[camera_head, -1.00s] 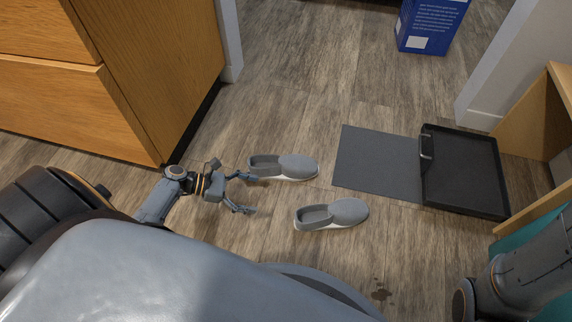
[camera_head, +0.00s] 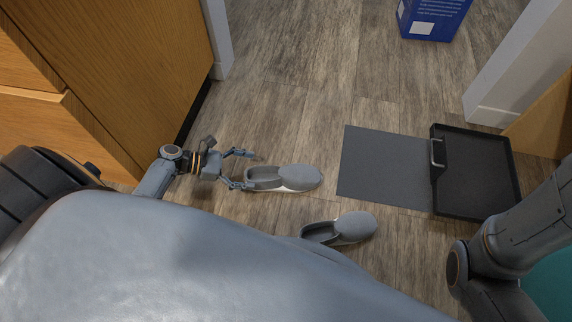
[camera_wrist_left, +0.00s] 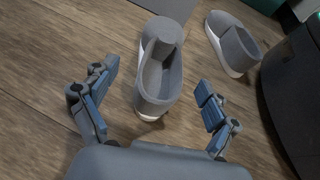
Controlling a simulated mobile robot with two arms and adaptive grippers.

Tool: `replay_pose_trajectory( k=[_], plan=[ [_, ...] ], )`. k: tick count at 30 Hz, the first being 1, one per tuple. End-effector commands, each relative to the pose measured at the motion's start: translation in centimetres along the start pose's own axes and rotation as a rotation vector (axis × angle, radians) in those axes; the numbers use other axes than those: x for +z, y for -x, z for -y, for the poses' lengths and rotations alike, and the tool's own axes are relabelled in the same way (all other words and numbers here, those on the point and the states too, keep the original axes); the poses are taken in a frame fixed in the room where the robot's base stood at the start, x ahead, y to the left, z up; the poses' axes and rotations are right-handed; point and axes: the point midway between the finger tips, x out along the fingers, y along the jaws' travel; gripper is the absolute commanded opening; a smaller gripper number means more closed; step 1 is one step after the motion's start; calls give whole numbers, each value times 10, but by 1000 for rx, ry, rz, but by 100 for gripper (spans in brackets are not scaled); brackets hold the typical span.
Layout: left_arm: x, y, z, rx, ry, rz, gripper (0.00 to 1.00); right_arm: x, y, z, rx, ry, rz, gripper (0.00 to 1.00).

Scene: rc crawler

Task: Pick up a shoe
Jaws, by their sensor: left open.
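Two grey slip-on shoes with white soles lie on the wooden floor. The farther shoe (camera_head: 296,178) has its heel towards my left gripper (camera_head: 243,169). The nearer shoe (camera_head: 355,228) lies below and to the right, its heel end close to my body's edge. My left gripper is open and empty, just left of the farther shoe's heel. In the left wrist view, that shoe's heel (camera_wrist_left: 153,102) sits between and ahead of the spread fingers (camera_wrist_left: 152,107), and the other shoe (camera_wrist_left: 232,42) is to the right. My right gripper is out of view.
A black tray (camera_head: 478,208) with a handle stands beside a flat dark grey mat (camera_head: 372,166) to the right of the shoes. A wooden cabinet (camera_head: 130,60) is at the left. A blue box (camera_head: 433,15) stands at the back. The floor behind the shoes is clear.

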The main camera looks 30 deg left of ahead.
Motion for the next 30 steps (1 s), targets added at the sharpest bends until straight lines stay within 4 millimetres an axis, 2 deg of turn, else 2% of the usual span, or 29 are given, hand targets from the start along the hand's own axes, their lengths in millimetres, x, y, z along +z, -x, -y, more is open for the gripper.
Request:
replay_pose_trajectory(
  k=[5,13,17,23,26,30],
  plan=[
    [-2,-22,1,-1,-2,2,87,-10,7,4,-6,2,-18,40],
    [2,-59,4,-1,-2,1,87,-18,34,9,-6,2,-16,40],
    [5,-66,4,0,-2,1,87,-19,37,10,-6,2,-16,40],
    [7,-66,4,0,-1,0,87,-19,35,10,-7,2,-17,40],
    [6,-66,4,0,-1,0,70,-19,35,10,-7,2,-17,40],
    [6,-66,4,0,-1,0,42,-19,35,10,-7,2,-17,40]
  ],
)
